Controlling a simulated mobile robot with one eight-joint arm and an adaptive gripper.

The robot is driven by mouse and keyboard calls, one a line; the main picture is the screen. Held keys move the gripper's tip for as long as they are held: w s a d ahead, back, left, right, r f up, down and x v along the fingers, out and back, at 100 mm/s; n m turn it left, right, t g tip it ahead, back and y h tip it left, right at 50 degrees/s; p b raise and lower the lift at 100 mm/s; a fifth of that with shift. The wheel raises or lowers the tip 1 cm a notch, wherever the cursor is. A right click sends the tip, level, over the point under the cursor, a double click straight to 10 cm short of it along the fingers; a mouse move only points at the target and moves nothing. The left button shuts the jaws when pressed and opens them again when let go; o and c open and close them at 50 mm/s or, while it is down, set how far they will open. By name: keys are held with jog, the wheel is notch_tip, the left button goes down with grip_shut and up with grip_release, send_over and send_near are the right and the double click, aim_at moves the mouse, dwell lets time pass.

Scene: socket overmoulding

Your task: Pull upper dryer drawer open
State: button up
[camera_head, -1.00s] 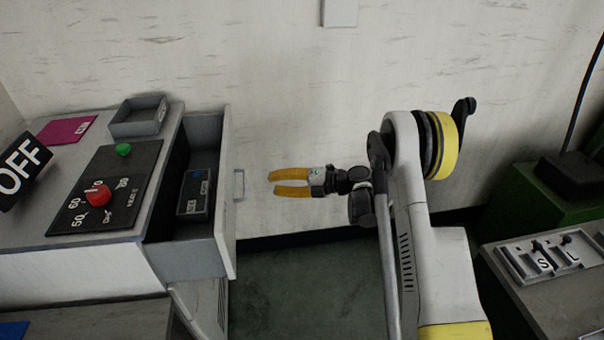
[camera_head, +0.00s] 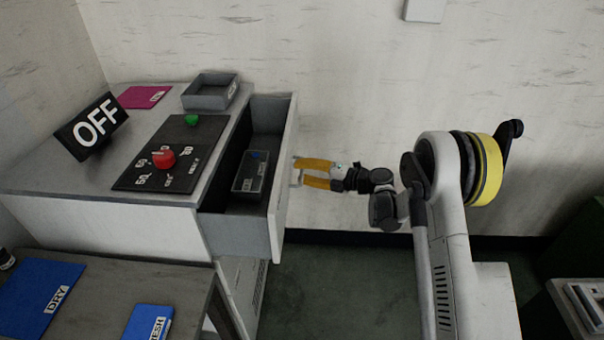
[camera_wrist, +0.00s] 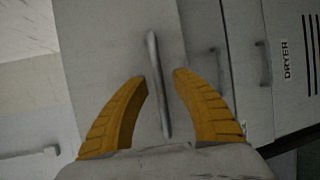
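The upper dryer drawer (camera_head: 240,240) stands pulled out from the grey dryer cabinet, its inside showing. A small dark labelled box (camera_head: 252,174) lies in it. The drawer's bar handle (camera_head: 297,172) is on its front face, and it also shows in the wrist view (camera_wrist: 157,85). My gripper (camera_head: 308,173) is at the handle with its yellow fingers apart. In the wrist view my gripper's open fingers (camera_wrist: 160,78) stand on either side of the handle, with gaps visible on both sides.
On the dryer top are a control panel with a red knob (camera_head: 164,158), an OFF sign (camera_head: 92,126), a grey tray (camera_head: 210,92) and a pink card (camera_head: 143,96). A lower table (camera_head: 120,280) with blue mats is at front left. Floor (camera_head: 345,285) right of the drawer is clear.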

grip_shut()
jog(key=d, duration=0.7)
jog(key=shift+s+d+b, duration=0.15)
jog(key=shift+d+b, duration=0.2)
grip_release()
